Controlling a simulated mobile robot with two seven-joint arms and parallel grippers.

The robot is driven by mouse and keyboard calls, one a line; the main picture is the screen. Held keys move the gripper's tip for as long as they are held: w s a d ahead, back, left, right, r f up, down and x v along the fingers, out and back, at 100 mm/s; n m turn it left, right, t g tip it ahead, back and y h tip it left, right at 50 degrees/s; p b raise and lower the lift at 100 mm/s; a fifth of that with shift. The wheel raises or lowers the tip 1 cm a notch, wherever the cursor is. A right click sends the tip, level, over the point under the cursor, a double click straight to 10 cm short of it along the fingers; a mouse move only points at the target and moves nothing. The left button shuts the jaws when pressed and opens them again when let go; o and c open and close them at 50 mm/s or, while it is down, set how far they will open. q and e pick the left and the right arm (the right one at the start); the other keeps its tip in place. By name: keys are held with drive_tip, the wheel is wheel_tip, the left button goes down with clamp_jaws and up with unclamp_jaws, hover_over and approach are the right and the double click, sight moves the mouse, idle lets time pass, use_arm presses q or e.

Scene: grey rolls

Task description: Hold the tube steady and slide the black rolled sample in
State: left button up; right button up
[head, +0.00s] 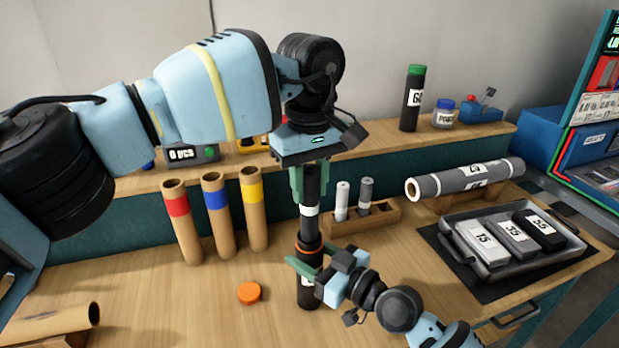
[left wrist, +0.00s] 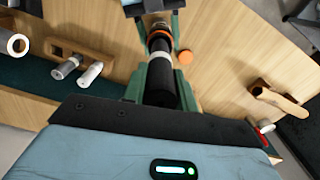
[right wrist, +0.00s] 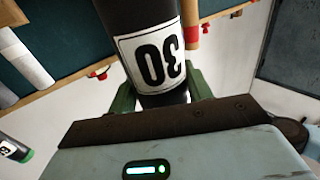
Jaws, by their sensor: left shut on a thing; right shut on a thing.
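The black rolled sample (head: 310,222) stands upright with a white band near its middle. My left gripper (head: 311,186) is shut around its upper part from above. In the left wrist view the black sample (left wrist: 163,85) runs away from the jaws towards an orange ring. The black tube (head: 307,294) with an orange ring near its top stands upright directly below the sample. My right gripper (head: 308,268) is shut on the tube from the right. In the right wrist view the tube (right wrist: 138,15) shows a white "30" label. The sample's lower end meets the tube mouth; I cannot tell how deep it sits.
An orange cap (head: 249,292) lies on the table left of the tube. Three cardboard tubes (head: 218,230) with coloured bands stand behind it. A wooden rack (head: 385,218) holds small rolls. The front table is mostly clear.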

sight(309, 210)
use_arm(q)
drive_tip(key=shift+f, duration=2.85)
drive_tip(key=o, duration=1)
drive_tip(key=shift+r, duration=0.1)
wheel_tip(309, 210, up, 12)
drive_tip(key=shift+f, duration=0.1)
use_arm(e)
drive_tip(key=o, duration=1.1)
